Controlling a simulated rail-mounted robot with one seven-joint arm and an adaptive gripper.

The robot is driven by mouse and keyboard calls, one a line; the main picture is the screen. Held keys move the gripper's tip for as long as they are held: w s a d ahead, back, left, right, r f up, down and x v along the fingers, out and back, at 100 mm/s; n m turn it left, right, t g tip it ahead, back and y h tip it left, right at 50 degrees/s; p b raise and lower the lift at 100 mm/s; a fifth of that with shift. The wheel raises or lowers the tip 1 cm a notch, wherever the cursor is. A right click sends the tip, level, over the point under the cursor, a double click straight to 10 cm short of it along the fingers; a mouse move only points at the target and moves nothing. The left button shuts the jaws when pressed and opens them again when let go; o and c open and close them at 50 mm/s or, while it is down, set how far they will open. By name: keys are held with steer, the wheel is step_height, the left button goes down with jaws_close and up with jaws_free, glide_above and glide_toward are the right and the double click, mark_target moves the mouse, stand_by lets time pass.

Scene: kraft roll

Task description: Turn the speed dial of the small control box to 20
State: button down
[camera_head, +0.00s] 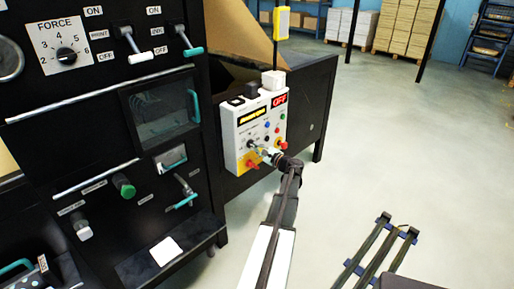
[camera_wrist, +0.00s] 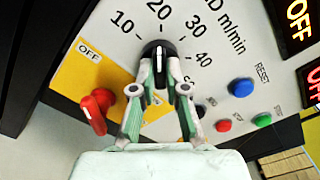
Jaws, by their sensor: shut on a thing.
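The small control box (camera_head: 236,130) is white and stands beside the large black machine in the head view. In the wrist view its speed dial (camera_wrist: 158,47) is a black knob with a white line, on a scale marked 10, 20, 30, 40 and more in m/min. The white line points up, at about the 20 mark (camera_wrist: 160,9). My gripper (camera_wrist: 159,65) is shut on the dial, one finger on each side. In the head view my gripper (camera_head: 267,153) reaches the lower front of the box and largely hides the dial.
A red switch (camera_wrist: 97,107) on a yellow plate marked OFF sits left of my fingers. Blue (camera_wrist: 241,88), red and green buttons lie to the right. Displays reading OFF (camera_wrist: 300,22) are at the right edge. Open floor (camera_head: 400,140) lies right of the box.

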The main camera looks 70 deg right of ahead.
steer(key=shift+m, duration=0.4)
steer(key=c, duration=1.2)
jaws_free()
steer(key=v, duration=1.2)
